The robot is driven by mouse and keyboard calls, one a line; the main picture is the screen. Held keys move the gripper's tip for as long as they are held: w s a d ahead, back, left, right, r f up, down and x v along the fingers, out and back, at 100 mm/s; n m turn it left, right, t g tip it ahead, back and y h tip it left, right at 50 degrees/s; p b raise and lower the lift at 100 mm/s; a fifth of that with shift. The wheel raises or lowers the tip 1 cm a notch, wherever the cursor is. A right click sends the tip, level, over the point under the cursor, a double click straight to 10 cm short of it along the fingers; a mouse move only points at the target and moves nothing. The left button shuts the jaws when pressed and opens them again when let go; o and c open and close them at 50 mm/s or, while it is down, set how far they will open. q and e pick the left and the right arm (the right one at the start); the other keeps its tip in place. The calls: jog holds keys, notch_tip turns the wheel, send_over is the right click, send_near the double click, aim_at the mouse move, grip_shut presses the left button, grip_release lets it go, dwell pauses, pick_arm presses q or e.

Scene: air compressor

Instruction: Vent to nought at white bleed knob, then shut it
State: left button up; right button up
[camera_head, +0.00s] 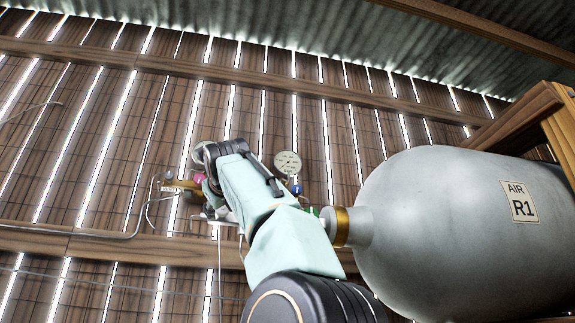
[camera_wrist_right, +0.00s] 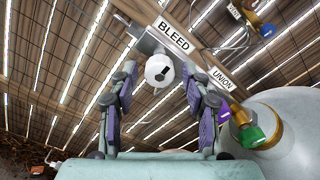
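The white bleed knob (camera_wrist_right: 159,71) shows in the right wrist view under the BLEED label (camera_wrist_right: 172,34). In the head view my right gripper (camera_head: 216,160) covers the knob. A round dial gauge (camera_head: 287,163) shows beside it; its reading is too small to tell. My left gripper is not in view.
The big grey tank (camera_head: 440,230) labelled R1 fills the right side. A green fitting (camera_wrist_right: 249,137), a purple knob (camera_wrist_right: 241,117) and the UNION label (camera_wrist_right: 221,78) are right of the fingers. A blue knob (camera_head: 297,189) sits below the gauge. Slatted wooden wall stands behind.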

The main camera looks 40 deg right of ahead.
jog(key=shift+f, duration=0.1)
jog(key=shift+s+a+f+b, duration=0.15)
jog(key=shift+s+b, duration=0.1)
jog(key=shift+b, duration=0.2)
jog(key=b+v, duration=0.3)
jog(key=v, duration=0.2)
jog(key=shift+s, duration=0.1)
jog(key=shift+s+a+r, duration=0.1)
jog(key=shift+r, duration=0.15)
